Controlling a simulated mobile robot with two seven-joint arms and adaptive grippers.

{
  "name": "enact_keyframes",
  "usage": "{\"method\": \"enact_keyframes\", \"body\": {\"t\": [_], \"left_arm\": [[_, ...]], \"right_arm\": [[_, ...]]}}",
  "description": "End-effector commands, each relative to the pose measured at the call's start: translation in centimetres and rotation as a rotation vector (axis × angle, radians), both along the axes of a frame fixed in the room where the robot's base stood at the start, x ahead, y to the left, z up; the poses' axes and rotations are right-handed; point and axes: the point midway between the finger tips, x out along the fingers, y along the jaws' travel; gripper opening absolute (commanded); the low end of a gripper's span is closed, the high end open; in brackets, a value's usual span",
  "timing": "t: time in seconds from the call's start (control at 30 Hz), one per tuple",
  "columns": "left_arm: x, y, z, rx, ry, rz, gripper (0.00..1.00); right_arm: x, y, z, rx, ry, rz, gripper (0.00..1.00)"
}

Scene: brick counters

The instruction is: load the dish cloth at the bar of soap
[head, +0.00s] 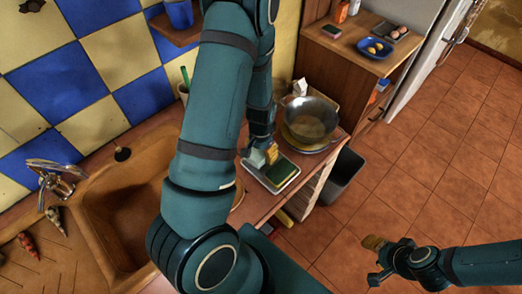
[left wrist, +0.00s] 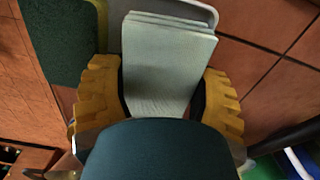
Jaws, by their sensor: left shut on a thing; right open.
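My left gripper (head: 264,157) is over the counter by the sink, with its yellow fingers on either side of a pale folded cloth. In the left wrist view the gripper (left wrist: 160,100) is shut on this dish cloth (left wrist: 168,60), which is layered and pale grey-green. A white-rimmed tray (head: 291,182) lies just below, with a dark green pad (head: 281,172) on it. The pad also shows at upper left in the left wrist view (left wrist: 65,40). I cannot make out a bar of soap. My right gripper (head: 374,249) is open and empty over the tiled floor.
A metal bowl (head: 310,118) stands just behind the tray. The sink (head: 120,215) and tap (head: 52,178) are to the left. A grey bin (head: 344,178) stands on the floor. A wooden cabinet (head: 345,60) holds a blue plate (head: 375,48). The floor at right is clear.

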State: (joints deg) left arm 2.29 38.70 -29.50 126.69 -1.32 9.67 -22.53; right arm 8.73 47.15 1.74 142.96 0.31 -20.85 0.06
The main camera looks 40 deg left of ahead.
Motion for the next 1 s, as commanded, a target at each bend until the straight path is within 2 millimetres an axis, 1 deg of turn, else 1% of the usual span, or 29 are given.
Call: {"method": "enact_keyframes", "body": {"t": [0.27, 0.37, 1.0], "left_arm": [[-0.1, 0.0, -0.1, -0.001, 0.003, 0.000, 0.36], [-0.1, -0.1, 0.2, -0.001, 0.003, 0.000, 0.36], [0.0, 0.0, 4.8, 0.000, 0.000, 0.001, 0.36]], "right_arm": [[0.0, 0.0, 0.0, 0.000, 0.000, 0.000, 0.47], [0.0, 0.0, 0.2, 0.000, 0.000, 0.000, 0.47], [0.0, 0.0, 3.9, 0.000, 0.000, 0.000, 0.47]]}}
